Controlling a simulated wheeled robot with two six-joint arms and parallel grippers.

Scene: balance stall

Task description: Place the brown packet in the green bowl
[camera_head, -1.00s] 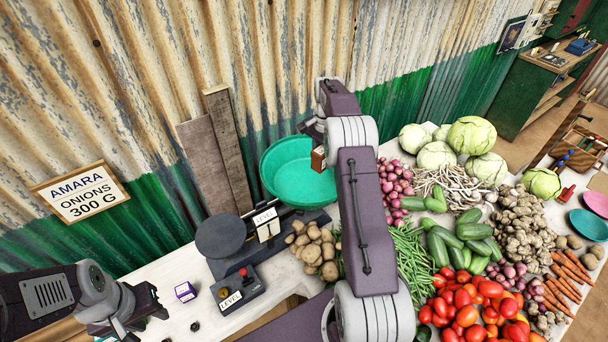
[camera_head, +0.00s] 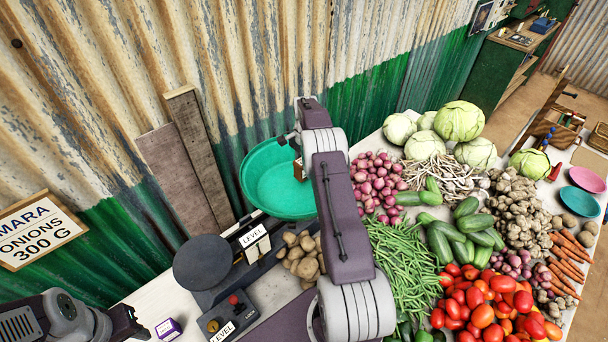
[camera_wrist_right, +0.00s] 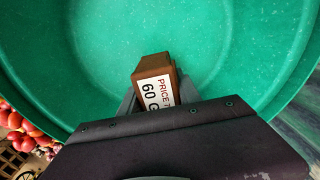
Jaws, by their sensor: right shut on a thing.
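The green bowl (camera_head: 277,188) sits on the balance scale at the back of the table. The brown packet (camera_head: 299,171) shows at the bowl's right side in the head view, partly hidden by my right arm. In the right wrist view the packet (camera_wrist_right: 153,82) has a white label and is held at the jaws, with the bowl (camera_wrist_right: 228,50) behind and around it. My right gripper (camera_wrist_right: 152,104) is shut on the packet, over or inside the bowl; the gap to the bowl's floor cannot be judged. My left gripper (camera_head: 128,322) is at the lower left, away from the bowl, its fingers unclear.
The scale's dark round plate (camera_head: 203,262) is left of the bowl. A control box (camera_head: 233,315) with a red knob stands in front. Potatoes (camera_head: 301,262), onions (camera_head: 376,185), green beans (camera_head: 403,250) and tomatoes (camera_head: 487,300) crowd the right. A purple box (camera_head: 168,329) lies lower left.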

